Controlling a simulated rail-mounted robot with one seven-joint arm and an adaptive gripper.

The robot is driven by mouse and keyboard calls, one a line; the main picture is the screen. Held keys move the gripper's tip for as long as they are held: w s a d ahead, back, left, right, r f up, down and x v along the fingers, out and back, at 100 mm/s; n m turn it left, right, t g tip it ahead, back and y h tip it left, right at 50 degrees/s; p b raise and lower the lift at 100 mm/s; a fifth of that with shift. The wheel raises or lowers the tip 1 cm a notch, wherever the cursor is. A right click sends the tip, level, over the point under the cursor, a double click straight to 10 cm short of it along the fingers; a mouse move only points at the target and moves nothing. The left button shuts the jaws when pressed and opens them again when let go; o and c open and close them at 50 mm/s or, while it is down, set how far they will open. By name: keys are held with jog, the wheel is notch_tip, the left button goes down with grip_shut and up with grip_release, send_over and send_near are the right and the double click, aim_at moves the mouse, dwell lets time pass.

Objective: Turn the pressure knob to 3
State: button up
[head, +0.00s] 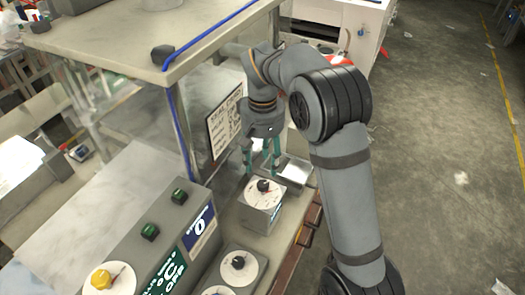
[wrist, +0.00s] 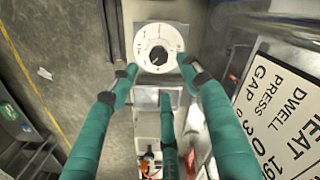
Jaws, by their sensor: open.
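A white round dial with a black knob (head: 263,185) sits on top of a small light box (head: 260,211) near the bench's right edge. The same dial (wrist: 146,36) and knob (wrist: 158,54) show at the top of the wrist view; its numbers are too small to read. No label that I can read says which knob is pressure. My gripper (head: 262,170), with teal fingers, hangs just above and behind this knob, pointing down. In the wrist view my gripper (wrist: 157,75) has its fingers spread, with nothing between them and the knob beyond the tips.
Another dial with a black knob (head: 238,262) is nearer on the bench, beside a grey panel with green buttons (head: 150,231) and a yellow knob (head: 101,279). A printed sign (head: 225,120) stands close left of my gripper. A metal plate (head: 294,169) lies right of it.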

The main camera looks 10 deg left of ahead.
aim_at(262, 182)
notch_tip(262, 182, up, 4)
jog(key=shift+f, duration=0.1)
dwell(0.5)
notch_tip(262, 182, down, 12)
jog(key=shift+r, duration=0.2)
jog(key=shift+p, duration=0.5)
jog(key=shift+w+a+n, duration=0.1)
jog(key=shift+n, duration=0.2)
jog(key=shift+r+b, duration=0.3)
jog(key=shift+r, duration=0.65)
jog(key=shift+f, duration=0.1)
